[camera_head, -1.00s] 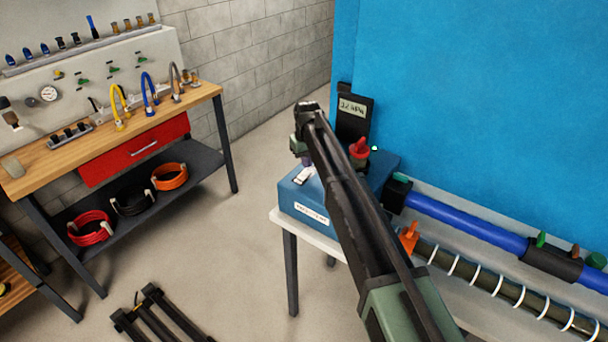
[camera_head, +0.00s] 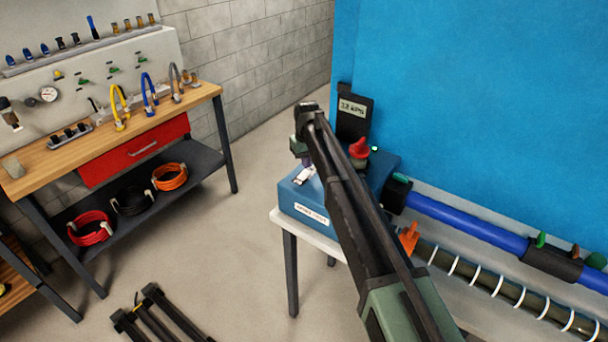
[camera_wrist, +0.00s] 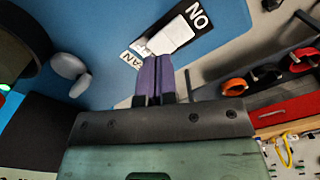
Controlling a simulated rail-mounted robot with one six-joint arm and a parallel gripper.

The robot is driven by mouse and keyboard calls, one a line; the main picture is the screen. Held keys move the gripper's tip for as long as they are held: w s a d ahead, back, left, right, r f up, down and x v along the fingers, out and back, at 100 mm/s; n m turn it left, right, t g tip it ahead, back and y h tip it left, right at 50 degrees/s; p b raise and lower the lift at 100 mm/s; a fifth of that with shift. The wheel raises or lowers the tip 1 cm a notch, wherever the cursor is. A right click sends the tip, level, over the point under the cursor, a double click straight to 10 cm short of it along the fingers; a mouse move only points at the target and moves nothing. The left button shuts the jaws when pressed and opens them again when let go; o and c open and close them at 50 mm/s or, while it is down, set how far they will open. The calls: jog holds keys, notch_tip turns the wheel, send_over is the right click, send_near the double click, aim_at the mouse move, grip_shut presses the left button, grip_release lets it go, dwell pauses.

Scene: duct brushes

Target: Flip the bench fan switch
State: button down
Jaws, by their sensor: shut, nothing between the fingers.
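The bench fan switch is a white rocker (camera_wrist: 163,42) on a dark plate, set on top of a blue box (camera_head: 292,203). The upside-down letters "ON" show beside it in the wrist view, and a partly hidden "FAN" label (camera_wrist: 131,57) lies at its near side. The switch (camera_head: 304,177) is small and partly covered in the head view. My gripper (camera_wrist: 153,62) has purple fingers pressed together, pointing down at the switch. Their tips overlap the near end of the rocker in the picture; I cannot tell whether they touch it.
A red knob (camera_head: 359,148) and a black display (camera_head: 354,118) stand behind my arm on the box side. A blue duct (camera_head: 465,222) and an orange clip (camera_head: 409,237) lie to the right.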

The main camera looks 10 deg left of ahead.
aim_at(307, 172)
jog(key=shift+f+b, duration=1.25)
dwell(0.8)
notch_tip(307, 172, up, 7)
jog(key=p, duration=0.7)
jog(key=shift+r, duration=0.15)
jog(key=shift+s, duration=0.15)
jog(key=s+d+m, duration=0.7)
jog(key=s+d, duration=2.5)
jog(key=d, duration=0.2)
jog(key=shift+d+f, duration=0.25)
jog(key=shift+f, duration=0.15)
